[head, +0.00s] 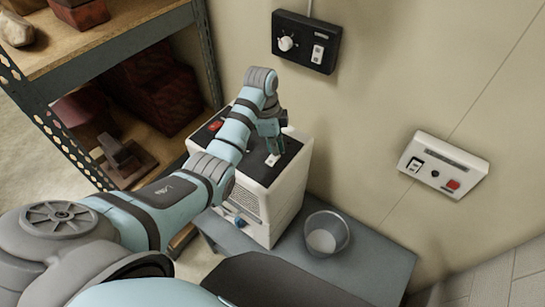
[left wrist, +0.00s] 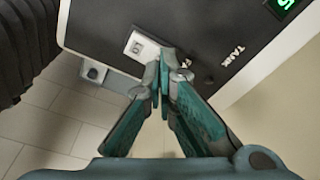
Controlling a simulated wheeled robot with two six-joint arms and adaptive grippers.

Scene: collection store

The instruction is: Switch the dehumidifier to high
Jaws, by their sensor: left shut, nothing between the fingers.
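The dehumidifier (head: 283,203) is a white box with a dark top panel, standing on a grey low table. A small white switch plate (head: 272,160) sits on that panel; it also shows in the left wrist view (left wrist: 139,47). My left gripper (head: 273,148) points down at the panel, beside the switch plate. Its fingertips (left wrist: 165,77) are shut and empty, and they overlap the plate's edge in the left wrist view. I cannot tell whether they touch it. The switch's position is unclear.
A red button (head: 215,125) is on the panel's left part. A metal bucket (head: 325,235) stands on the table (head: 375,266) to the right. A black wall control box (head: 307,42) and a white wall panel (head: 443,167) are behind. Shelving (head: 120,40) stands left.

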